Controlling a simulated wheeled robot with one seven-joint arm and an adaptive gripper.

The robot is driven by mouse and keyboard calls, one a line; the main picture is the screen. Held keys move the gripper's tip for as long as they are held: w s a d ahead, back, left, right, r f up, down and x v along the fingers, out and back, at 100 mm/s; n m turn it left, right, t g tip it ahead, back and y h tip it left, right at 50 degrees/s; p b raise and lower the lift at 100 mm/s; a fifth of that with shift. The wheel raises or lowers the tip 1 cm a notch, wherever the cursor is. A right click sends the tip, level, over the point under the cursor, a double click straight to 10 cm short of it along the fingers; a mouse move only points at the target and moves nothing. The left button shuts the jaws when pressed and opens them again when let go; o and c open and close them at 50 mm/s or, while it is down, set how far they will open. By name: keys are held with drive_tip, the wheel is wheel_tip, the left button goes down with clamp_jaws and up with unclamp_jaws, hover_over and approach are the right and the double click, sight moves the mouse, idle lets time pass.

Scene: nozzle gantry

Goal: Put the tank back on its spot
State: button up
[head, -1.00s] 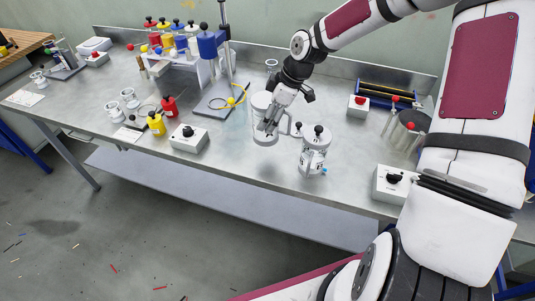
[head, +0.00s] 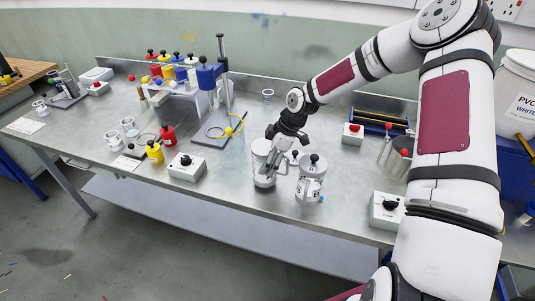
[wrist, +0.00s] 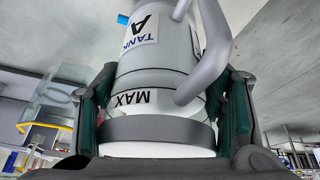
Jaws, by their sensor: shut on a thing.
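My gripper (head: 272,160) is shut on a white and clear tank with a handle (head: 259,150). In the wrist view the tank (wrist: 152,78) shows the upside-down labels "TANK A" and "MAX", with a finger on each side of its body. In the head view it is upright over the middle of the bench; I cannot tell whether its base touches the bench top. A similar tank (head: 309,184) with a black knob and a blue tap stands just to its right. I cannot make out a marked spot; the bench under the held tank is hidden.
A white box with a black knob (head: 187,167) stands at left. The stand with a blue head (head: 208,75) is behind left. A red-button box (head: 353,134) is behind right.

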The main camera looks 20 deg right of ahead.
drive_tip(key=shift+f, duration=0.9)
drive_tip(key=shift+f, duration=0.1)
drive_tip(key=o, duration=2)
drive_tip(key=v, duration=1.1)
drive_tip(key=s+a+r+m+t+h, duration=0.1)
drive_tip(key=s+r+m, duration=0.4)
drive_tip(key=s+r, duration=0.3)
drive_tip(key=s+a+r+m+t+h, duration=0.1)
drive_tip(key=s+a+r+m, duration=0.1)
drive_tip(key=s+r+m, duration=0.3)
drive_tip(key=s+a+r+m+t+h, duration=0.1)
drive_tip(key=s+r+m, duration=0.3)
drive_tip(key=s+r, duration=0.7)
drive_tip(key=shift+s+a+r+m+t+h+b, duration=0.1)
drive_tip(key=shift+s+a+m+t+h, duration=0.1)
drive_tip(key=shift+s, duration=0.65)
drive_tip(key=shift+s+a+r+m+t+h+b, duration=0.1)
drive_tip(key=shift+s+h, duration=0.1)
drive_tip(key=shift+s, duration=0.7)
drive_tip(key=shift+s+a+r+m+t+h+b, duration=0.1)
drive_tip(key=shift+s+h, duration=0.1)
drive_tip(key=shift+s, duration=0.65)
